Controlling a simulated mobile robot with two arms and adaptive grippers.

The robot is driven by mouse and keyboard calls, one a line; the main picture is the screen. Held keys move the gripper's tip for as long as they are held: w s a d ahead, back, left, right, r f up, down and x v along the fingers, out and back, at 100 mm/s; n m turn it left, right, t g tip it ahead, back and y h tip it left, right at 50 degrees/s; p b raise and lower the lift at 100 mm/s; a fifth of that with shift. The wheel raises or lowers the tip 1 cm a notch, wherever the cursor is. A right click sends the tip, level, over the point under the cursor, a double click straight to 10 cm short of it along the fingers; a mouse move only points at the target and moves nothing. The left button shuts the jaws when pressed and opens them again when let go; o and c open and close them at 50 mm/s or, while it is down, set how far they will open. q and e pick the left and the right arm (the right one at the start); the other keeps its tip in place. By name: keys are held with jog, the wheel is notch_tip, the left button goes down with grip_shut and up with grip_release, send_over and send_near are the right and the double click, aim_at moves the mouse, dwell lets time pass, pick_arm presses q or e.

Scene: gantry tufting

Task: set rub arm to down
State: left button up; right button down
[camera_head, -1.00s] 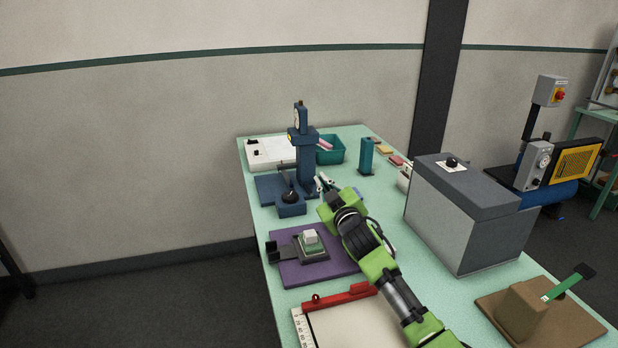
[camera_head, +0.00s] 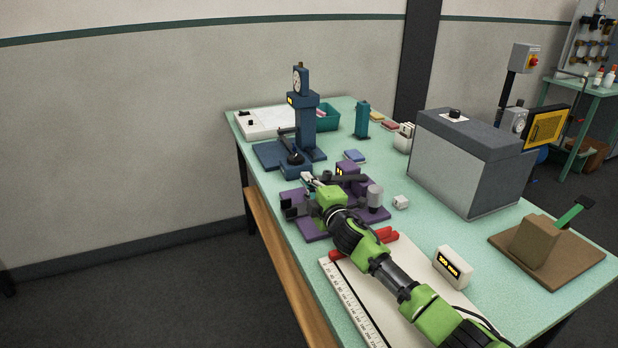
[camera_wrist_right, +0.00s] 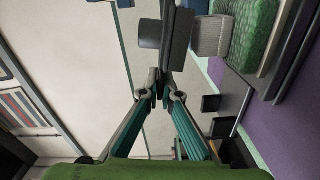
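The rub tester is a purple device whose base (camera_head: 318,234) lies on the green table. Its purple post (camera_head: 347,169) has a small yellow display. The dark bar (camera_head: 352,179) that looks like the rub arm runs level at the post, partly hidden by my right gripper (camera_head: 307,178). In the right wrist view, the dark bar (camera_wrist_right: 179,40) and a ribbed grey peg (camera_wrist_right: 210,36) show beside a green block (camera_wrist_right: 253,35). My right gripper (camera_wrist_right: 160,84) has its fingertips together at the bar's near end; contact is unclear. My left gripper is out of view.
A blue gauge stand (camera_head: 302,125) stands behind the tester. A grey cylinder (camera_head: 375,196) and small white block (camera_head: 400,202) are right of it. A large grey box (camera_head: 465,165) stands farther right, and a white display unit (camera_head: 453,268) in front.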

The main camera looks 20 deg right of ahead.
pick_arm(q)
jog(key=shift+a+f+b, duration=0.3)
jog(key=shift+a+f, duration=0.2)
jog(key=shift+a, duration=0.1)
pick_arm(e)
jog(key=shift+a+f+n, duration=0.1)
jog(key=shift+f+n, duration=0.2)
jog(key=shift+n, duration=0.6)
jog(key=c, duration=2.3)
grip_release()
jog(key=shift+f, duration=0.1)
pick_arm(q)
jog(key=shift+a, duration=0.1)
pick_arm(e)
notch_tip(320, 180, up, 10)
